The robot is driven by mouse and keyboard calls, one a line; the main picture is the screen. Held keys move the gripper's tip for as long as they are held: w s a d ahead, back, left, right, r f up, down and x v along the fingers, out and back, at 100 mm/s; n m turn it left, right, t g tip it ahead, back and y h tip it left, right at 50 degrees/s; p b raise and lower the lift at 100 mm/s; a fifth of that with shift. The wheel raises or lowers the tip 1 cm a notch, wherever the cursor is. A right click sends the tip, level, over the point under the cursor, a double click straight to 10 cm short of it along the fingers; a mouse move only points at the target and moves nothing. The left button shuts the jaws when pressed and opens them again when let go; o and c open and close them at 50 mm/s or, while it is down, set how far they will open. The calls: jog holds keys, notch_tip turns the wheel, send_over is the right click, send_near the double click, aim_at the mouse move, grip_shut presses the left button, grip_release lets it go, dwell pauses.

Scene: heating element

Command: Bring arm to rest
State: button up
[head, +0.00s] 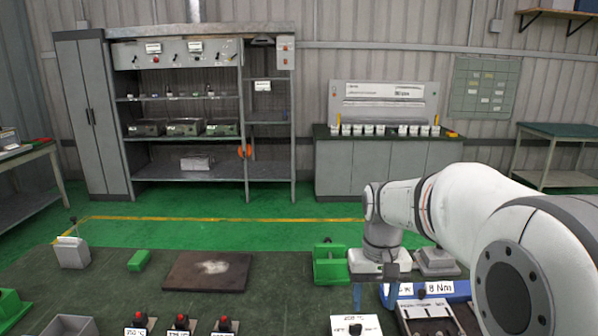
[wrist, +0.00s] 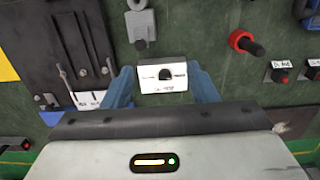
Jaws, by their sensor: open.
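My white arm (head: 465,200) reaches in from the right side of the head view, with its wrist pointing down over the dark green bench top. My gripper (head: 375,294) is open, and its two blue fingers also show in the wrist view (wrist: 163,84). A white box with a black knob (wrist: 163,76) appears between the fingers in the wrist view. In the head view this box (head: 355,326) is at the bottom edge, near the left finger. The fingers hold nothing that I can see. I cannot tell how high they are above the box.
A blue tray (head: 448,290) and a grey panel (head: 430,318) lie to the right. Several red buttons (head: 181,322) line the front. A dark stained plate (head: 208,271) lies left, with bare bench top around it.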

jog(key=s+f+t, duration=0.1)
jog(key=s+t, duration=0.2)
jog(key=s, duration=1.3)
jog(key=shift+t, duration=0.4)
